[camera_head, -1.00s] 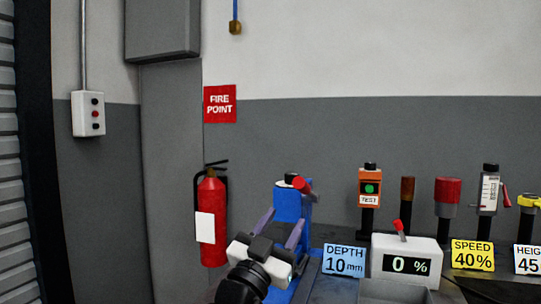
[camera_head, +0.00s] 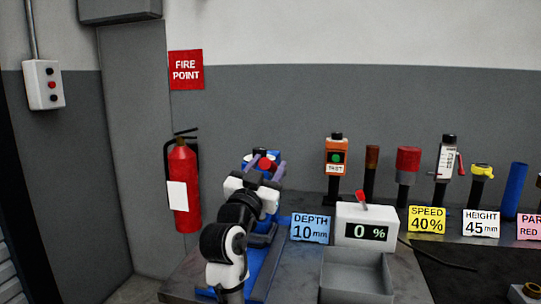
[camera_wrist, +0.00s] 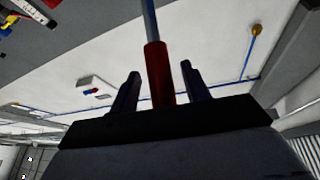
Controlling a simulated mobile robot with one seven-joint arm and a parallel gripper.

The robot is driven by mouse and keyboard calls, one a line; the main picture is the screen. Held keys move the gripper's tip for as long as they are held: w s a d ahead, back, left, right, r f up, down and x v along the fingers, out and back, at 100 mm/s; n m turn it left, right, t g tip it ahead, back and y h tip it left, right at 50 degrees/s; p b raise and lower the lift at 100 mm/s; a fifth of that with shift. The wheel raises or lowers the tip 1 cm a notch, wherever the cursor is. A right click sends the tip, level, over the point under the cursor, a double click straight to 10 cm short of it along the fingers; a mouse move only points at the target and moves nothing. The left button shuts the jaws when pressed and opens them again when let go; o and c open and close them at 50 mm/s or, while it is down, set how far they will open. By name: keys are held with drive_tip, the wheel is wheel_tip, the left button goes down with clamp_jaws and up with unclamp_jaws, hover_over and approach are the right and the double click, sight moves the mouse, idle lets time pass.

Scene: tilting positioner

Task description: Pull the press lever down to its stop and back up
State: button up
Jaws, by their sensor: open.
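The blue press (camera_head: 262,262) stands on the bench at the left, partly hidden behind my arm. Its lever has a red grip (camera_wrist: 158,75) on a grey rod. The red grip end also shows in the head view (camera_head: 265,164), pointing toward me. My gripper (camera_head: 264,166) is at the lever, with one finger on each side of the red grip. In the wrist view, the grip runs between the two open fingers, with gaps visible on both sides. The fingers are not closed on it.
A grey tray (camera_head: 357,277) and a white display box (camera_head: 366,226) reading 0 % stand to the right. A blue DEPTH 10 mm sign (camera_head: 310,228) is beside the press. Several tools line the back. A red fire extinguisher (camera_head: 183,190) is at the left.

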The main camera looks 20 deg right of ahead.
drive_tip(key=shift+x, duration=1.25)
clamp_jaws()
